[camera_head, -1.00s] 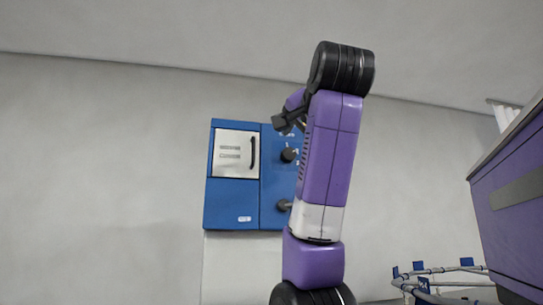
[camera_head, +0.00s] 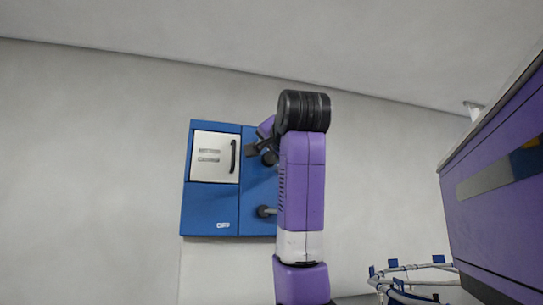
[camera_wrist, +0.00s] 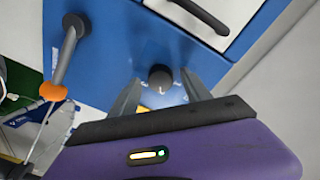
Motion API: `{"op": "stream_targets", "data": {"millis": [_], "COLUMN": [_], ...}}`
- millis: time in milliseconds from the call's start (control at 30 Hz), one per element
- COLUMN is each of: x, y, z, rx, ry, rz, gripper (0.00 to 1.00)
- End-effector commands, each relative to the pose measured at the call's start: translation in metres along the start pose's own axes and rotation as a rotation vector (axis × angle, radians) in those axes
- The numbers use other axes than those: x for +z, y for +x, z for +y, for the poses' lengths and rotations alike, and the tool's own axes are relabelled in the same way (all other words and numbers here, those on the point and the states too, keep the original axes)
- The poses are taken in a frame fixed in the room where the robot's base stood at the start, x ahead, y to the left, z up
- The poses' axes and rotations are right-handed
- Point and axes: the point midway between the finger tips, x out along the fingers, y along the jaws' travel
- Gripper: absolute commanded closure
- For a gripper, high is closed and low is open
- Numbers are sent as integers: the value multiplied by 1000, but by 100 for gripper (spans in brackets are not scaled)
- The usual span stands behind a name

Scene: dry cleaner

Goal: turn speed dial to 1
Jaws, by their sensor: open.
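The blue control box (camera_head: 211,208) hangs on the wall in the head view, left of my arm. The speed dial (camera_wrist: 160,76) is a round black knob on its blue face in the wrist view, with a small pale mark on it. In the head view the dial (camera_head: 269,158) is partly hidden by my gripper and arm. My gripper (camera_wrist: 160,88) is open, its two grey fingers on either side of the dial. I cannot tell whether they touch it. The dial's number markings are not readable.
A lever with a grey rod and orange tip (camera_wrist: 53,92) sticks out beside the dial in the wrist view. The box has a white door with a black handle (camera_head: 233,156). A purple counter (camera_head: 495,185) stands right, with blue-tagged rails (camera_head: 410,268) below.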

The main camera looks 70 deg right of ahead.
Motion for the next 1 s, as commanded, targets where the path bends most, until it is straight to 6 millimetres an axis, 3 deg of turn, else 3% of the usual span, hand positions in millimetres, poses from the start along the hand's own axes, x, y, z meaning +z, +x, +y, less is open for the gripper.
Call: {"op": "stream_targets", "data": {"millis": [33,300,667,1000], "x": [0,0,1,2], "y": [0,0,0,0], "z": [0,0,1,4], "rx": [0,0,-2,-18], "ry": [0,0,-48,-286], "rz": [0,0,3,17], "gripper": [48,100,100,100]}}
